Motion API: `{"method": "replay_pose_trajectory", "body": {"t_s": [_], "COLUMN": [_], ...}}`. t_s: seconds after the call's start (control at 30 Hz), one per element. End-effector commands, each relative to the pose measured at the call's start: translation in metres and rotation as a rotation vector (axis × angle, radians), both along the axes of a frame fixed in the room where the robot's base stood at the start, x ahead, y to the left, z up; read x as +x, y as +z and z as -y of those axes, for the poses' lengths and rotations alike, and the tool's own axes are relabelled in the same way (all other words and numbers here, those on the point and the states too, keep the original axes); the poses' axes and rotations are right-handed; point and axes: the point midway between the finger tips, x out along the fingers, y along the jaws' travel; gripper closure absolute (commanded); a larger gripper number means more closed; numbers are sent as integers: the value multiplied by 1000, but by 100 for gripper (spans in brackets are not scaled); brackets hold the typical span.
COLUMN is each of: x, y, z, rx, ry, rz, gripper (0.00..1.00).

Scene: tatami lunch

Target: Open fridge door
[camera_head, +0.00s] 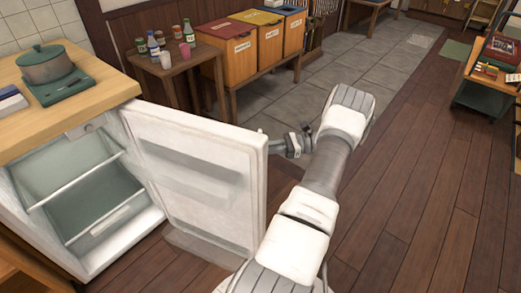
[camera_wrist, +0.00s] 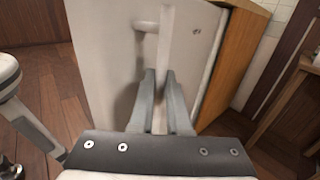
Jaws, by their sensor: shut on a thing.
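The white fridge (camera_head: 97,203) stands under the wooden counter at the left. Its door (camera_head: 205,165) is swung well open, so the shelf and inside show. My gripper (camera_wrist: 160,82) is shut on the door handle (camera_wrist: 166,40), a pale upright bar on the door's outer face, which also fills much of the wrist view (camera_wrist: 100,50). In the head view my arm reaches past the door's free edge. The handle and my fingertips are mostly hidden there behind the door.
A green pot (camera_head: 46,65) sits on the counter (camera_head: 105,95). A small table (camera_head: 205,60) with bottles and cups stands behind the door, beside colored bins (camera_head: 270,45). A low shelf unit (camera_head: 487,95) stands at the far right. The wooden floor (camera_head: 420,190) right of my arm is clear.

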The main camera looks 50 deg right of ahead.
Motion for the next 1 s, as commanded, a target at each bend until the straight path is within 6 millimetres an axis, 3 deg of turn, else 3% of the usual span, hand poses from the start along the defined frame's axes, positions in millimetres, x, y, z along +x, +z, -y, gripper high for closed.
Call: {"method": "replay_pose_trajectory", "body": {"t_s": [0.57,0.6,0.73,1.0], "x": [1,1,1,1], "y": [0,0,0,0], "z": [0,0,0,0], "rx": [1,1,1,1], "ry": [6,6,6,6], "rz": [1,1,1,1], "gripper": [100,80,57,56]}}
